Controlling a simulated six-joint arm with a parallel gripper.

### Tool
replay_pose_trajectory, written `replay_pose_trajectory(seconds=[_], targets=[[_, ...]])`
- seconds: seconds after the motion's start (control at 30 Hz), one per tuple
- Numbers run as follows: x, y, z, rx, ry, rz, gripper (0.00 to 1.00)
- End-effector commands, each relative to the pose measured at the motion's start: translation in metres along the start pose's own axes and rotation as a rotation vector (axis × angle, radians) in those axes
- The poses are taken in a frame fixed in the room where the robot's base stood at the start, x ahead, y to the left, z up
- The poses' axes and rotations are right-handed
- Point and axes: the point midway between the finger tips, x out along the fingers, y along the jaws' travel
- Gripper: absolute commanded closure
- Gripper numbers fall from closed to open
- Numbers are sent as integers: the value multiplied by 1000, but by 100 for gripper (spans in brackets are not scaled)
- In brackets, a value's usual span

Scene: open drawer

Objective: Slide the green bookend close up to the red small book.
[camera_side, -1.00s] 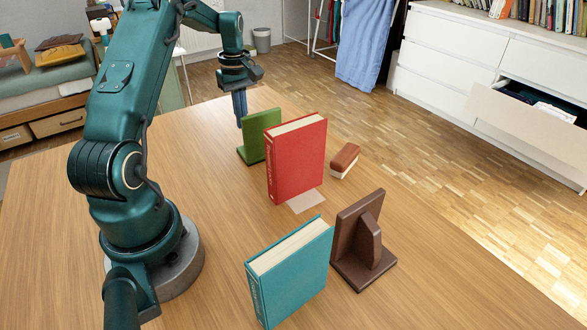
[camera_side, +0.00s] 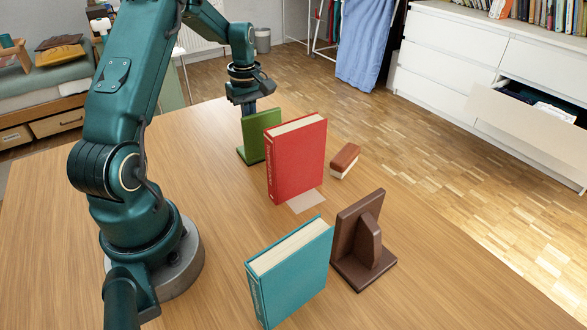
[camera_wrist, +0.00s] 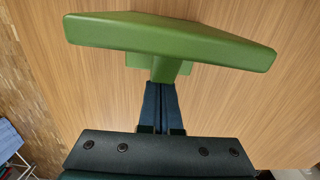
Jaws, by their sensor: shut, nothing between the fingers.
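The green bookend (camera_side: 260,128) stands upright behind the red small book (camera_side: 297,160) in the side view. The book partly covers it, and I cannot tell the gap between them. My gripper (camera_side: 249,108) is shut and empty, pointing down on the far side of the bookend, which hides its fingertips. In the wrist view, the shut fingers (camera_wrist: 161,95) reach the rib of the bookend (camera_wrist: 165,36); I cannot tell whether they touch it. The red book does not show in the wrist view.
A pale flat patch (camera_side: 306,201) lies by the red book's base. A brown-red brush-like block (camera_side: 345,158) lies to the right. A brown bookend (camera_side: 350,232) and a teal book (camera_side: 290,278) stand nearer the camera. The table (camera_side: 200,180) left of the red book is clear.

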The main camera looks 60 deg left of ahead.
Motion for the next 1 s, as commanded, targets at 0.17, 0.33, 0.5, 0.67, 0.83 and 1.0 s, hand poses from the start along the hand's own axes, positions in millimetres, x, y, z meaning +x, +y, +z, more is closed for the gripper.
replay_pose_trajectory(seconds=[0.17,0.33,0.5,0.67,0.83,1.0], targets=[[0,0,31,7,-2,-3,100],[0,0,72,8,-2,-3,100],[0,0,95,3,-1,-3,100],[0,0,99,-1,-1,-2,100],[1,0,99,-1,-1,-3,100],[1,0,96,-2,-1,-3,100]])
